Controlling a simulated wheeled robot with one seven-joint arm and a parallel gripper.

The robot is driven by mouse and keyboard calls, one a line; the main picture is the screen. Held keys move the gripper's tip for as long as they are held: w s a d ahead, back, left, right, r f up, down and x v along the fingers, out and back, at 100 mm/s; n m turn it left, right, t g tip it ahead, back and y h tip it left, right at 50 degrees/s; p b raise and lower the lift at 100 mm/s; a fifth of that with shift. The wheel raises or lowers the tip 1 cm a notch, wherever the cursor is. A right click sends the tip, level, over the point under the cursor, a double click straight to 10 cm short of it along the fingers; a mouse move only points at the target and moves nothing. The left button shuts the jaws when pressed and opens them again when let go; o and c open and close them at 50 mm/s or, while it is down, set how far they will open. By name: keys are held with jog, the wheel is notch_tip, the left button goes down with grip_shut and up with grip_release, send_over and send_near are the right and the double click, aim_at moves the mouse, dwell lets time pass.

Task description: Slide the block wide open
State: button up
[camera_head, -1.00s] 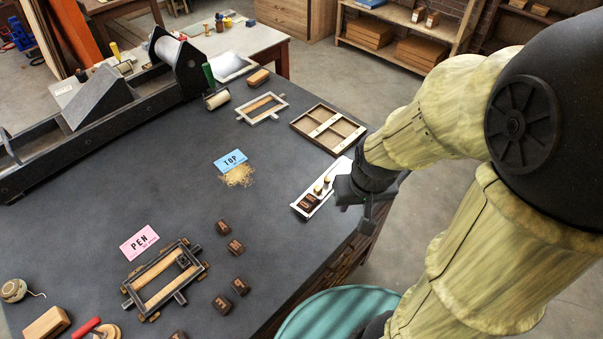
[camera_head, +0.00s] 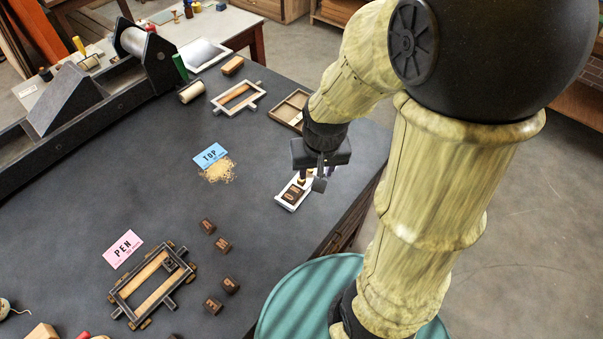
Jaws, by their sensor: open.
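A dark wooden block (camera_head: 292,194) with a light mark on top lies at the near end of a narrow white tray (camera_head: 283,204) near the table's right edge. A pale knob shows just beyond the block, partly behind my fingers. My gripper (camera_head: 311,182) is open and hangs fingers down over the far part of the tray, just beyond the block. The gripper hides much of the tray, and I cannot tell whether a finger touches anything.
A wooden compartment tray (camera_head: 288,108) lies behind my arm. A pale frame (camera_head: 238,98), a blue TOP card (camera_head: 210,154) and a dark frame (camera_head: 152,285) with several small dark blocks share the table. The middle of the tabletop is mostly clear.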

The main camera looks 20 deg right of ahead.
jog(key=w+f+m+g+p, duration=0.1)
jog(key=w+m+p, duration=0.3)
jog(key=w+m, duration=0.4)
jog(key=w+g, duration=0.1)
jog(key=w, duration=0.3)
jog(key=shift+f+m, duration=0.2)
jog(key=shift+m, duration=0.1)
jog(key=shift+a+p, duration=0.1)
jog(key=shift+p, duration=0.2)
notch_tip(320, 180, down, 17)
jog(key=p, duration=0.4)
jog(key=shift+f, duration=0.2)
jog(key=shift+c, duration=0.2)
grip_shut()
